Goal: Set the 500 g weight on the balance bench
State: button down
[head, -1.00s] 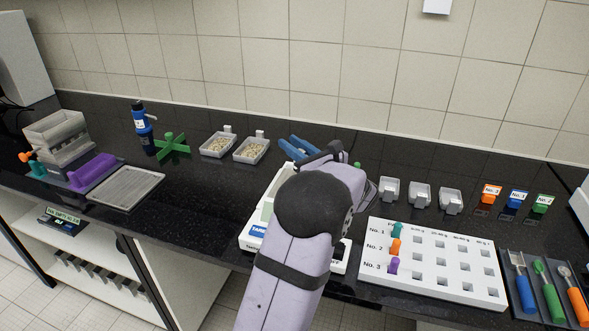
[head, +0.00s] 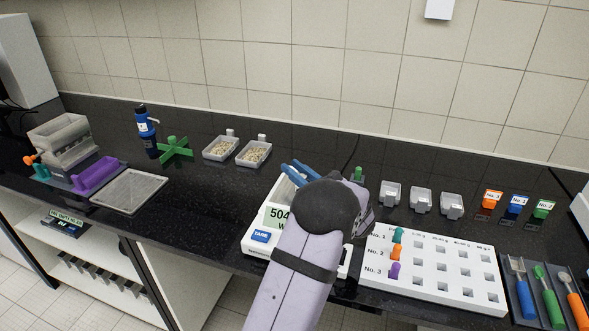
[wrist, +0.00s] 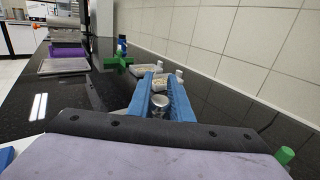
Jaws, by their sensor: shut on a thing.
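My gripper (head: 295,172) has blue fingers, and they also show in the wrist view (wrist: 160,92). They are shut on a small shiny metal weight (wrist: 159,103), whose rounded top shows between them. The weight is hidden in the head view, and its marking cannot be read. The white balance (head: 258,250) stands at the bench's front, partly behind my arm, and its display starts with "504". My fingers are at its far side; I cannot tell whether the weight touches the pan. The black bench top (head: 200,190) runs along the wall.
Two trays of grains (head: 221,148) and a green cross-shaped stand (head: 174,150) are beyond the fingers to the left. A green-topped item (head: 358,174) is right of my gripper. A white holed rack (head: 435,275) stands at front right. Bench between balance and sieve tray (head: 128,190) is clear.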

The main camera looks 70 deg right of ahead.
jog(key=shift+f, duration=0.1)
jog(key=c, duration=1.6)
grip_release()
jog(key=shift+s+a+f, duration=0.15)
jog(key=shift+s+a, duration=0.05)
jog(key=shift+s, duration=0.1)
jog(key=shift+o, duration=0.4)
jog(key=shift+w+a+b+v, duration=0.15)
jog(key=shift+b+v, duration=0.55)
jog(key=shift+v, duration=0.95)
jog(key=shift+w+a+b+v, duration=0.15)
jog(key=shift+b+v, duration=0.55)
jog(key=shift+v, duration=1)
